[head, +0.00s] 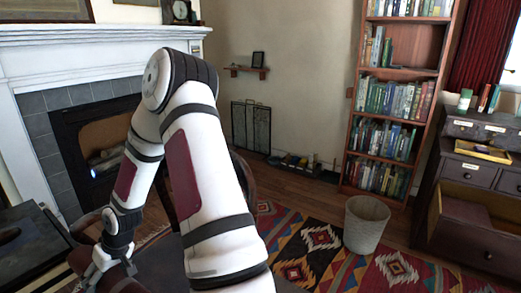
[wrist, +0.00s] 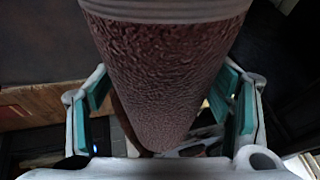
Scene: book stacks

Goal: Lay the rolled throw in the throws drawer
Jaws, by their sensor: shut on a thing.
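The rolled throw (wrist: 165,75) is a dark reddish-brown, textured roll with a pale band across its top in the wrist view. It fills the space between the teal pads of my gripper (wrist: 168,104), which is shut on it. In the head view my gripper (head: 112,256) is low at the left, in front of the fireplace; the throw is hard to make out there. A wooden drawer (head: 434,215) stands pulled out of the dark chest at the far right, well away from my gripper. A reddish-brown thing (head: 466,213) lies inside it. I cannot read a label on this drawer.
The dark chest (head: 481,175) has labelled upper drawers and a yellow tray (head: 483,151). A pale wastebasket (head: 366,223) stands on the patterned rug (head: 312,258) left of the chest. A bookcase (head: 392,100) stands behind. A dark table (head: 30,245) is at lower left.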

